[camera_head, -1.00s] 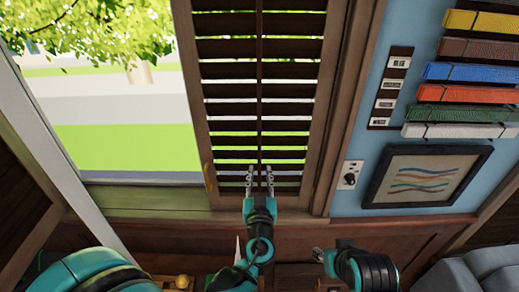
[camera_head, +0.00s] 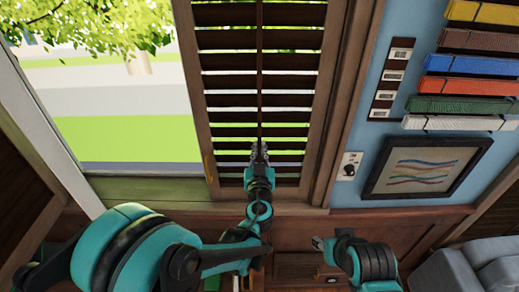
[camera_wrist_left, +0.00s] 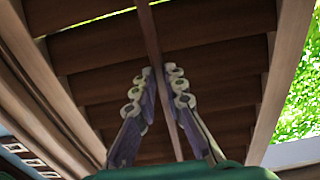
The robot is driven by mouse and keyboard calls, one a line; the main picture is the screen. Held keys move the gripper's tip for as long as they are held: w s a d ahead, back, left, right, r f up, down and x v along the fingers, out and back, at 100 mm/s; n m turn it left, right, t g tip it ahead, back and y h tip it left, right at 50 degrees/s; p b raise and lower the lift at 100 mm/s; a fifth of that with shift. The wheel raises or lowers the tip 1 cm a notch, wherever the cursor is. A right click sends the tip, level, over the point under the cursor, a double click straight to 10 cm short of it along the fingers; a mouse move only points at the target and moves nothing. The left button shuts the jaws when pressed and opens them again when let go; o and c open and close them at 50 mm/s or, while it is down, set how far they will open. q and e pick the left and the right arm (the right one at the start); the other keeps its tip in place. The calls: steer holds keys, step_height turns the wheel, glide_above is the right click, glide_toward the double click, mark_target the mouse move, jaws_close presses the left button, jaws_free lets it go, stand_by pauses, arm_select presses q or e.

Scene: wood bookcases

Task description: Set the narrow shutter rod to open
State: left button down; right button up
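The narrow shutter rod (camera_head: 260,75) runs down the middle of the dark slatted shutter (camera_head: 232,88), with bright gaps between slats. My left gripper (camera_head: 259,149) is at the rod's lower part. In the left wrist view, the fingers of my left gripper (camera_wrist_left: 158,80) stand close on both sides of the rod (camera_wrist_left: 150,35), which fills the narrow gap between them. They look shut on it, though the exact contact is hard to see. The slats (camera_wrist_left: 220,65) lie behind. My right gripper (camera_head: 318,243) is low, away from the shutter; its finger opening cannot be made out.
An open window (camera_head: 120,120) lies left of the shutter. A wall switch (camera_head: 349,166), a framed picture (camera_head: 425,168) and colored rolled items (camera_head: 460,87) are on the right. A grey sofa (camera_head: 465,270) stands at the lower right. A wooden sill (camera_head: 150,190) runs below the window.

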mark_target(259, 155)
arm_select(q)
steer(key=shift+s+f+b, duration=0.3)
steer(key=shift+f+b, duration=0.7)
steer(key=shift+s+f+b, duration=0.25)
steer(key=shift+f+b, duration=0.7)
steer(key=shift+b, duration=0.05)
steer(key=shift+s, duration=0.15)
steer(key=shift+s+r, duration=0.1)
steer(key=c, duration=1.6)
jaws_free()
steer(key=shift+w, duration=0.25)
steer(key=shift+s, duration=0.2)
steer(key=s, duration=1.1)
steer(key=shift+s, duration=0.4)
